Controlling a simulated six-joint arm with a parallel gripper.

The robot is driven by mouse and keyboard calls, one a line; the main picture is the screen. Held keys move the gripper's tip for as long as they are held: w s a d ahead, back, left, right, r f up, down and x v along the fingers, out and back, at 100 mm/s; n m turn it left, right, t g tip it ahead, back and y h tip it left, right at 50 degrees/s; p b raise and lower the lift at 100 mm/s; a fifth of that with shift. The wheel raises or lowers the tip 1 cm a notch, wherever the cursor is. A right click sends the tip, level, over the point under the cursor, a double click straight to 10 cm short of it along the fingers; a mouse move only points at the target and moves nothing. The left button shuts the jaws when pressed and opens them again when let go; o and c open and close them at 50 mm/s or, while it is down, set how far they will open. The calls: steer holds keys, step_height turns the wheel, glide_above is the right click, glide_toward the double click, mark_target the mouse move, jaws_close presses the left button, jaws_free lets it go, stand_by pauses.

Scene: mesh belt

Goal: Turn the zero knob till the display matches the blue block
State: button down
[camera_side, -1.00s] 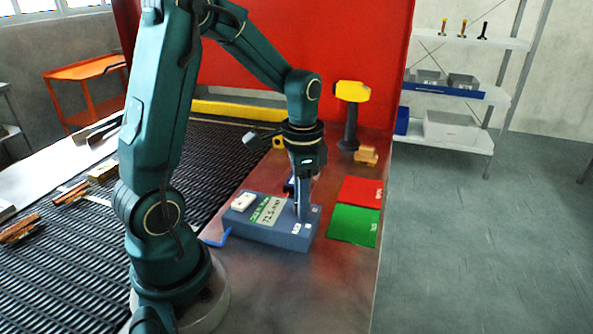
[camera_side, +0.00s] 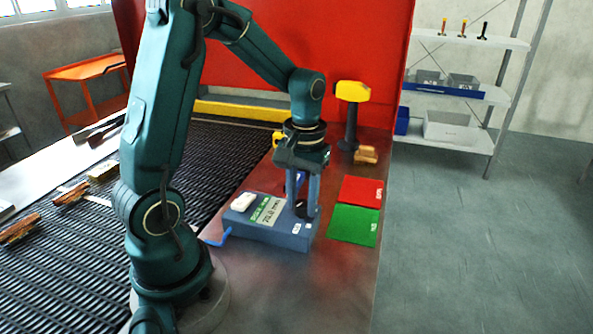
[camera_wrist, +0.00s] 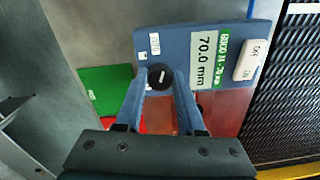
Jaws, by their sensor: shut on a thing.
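A white block (camera_wrist: 250,60) with small dark lettering sits on the box beside the display.
A red mat (camera_side: 361,190) and a green mat (camera_side: 353,226) lie right of the box. A blue bent piece (camera_side: 219,238) lies at the box's left. The mesh belt (camera_side: 75,255) runs along the left.

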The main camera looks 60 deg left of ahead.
mark_target(303, 204)
steer(key=shift+n, duration=0.9)
steer(key=c, duration=0.5)
jaws_free()
steer(key=shift+r, duration=0.15)
steer(key=shift+r, duration=2.45)
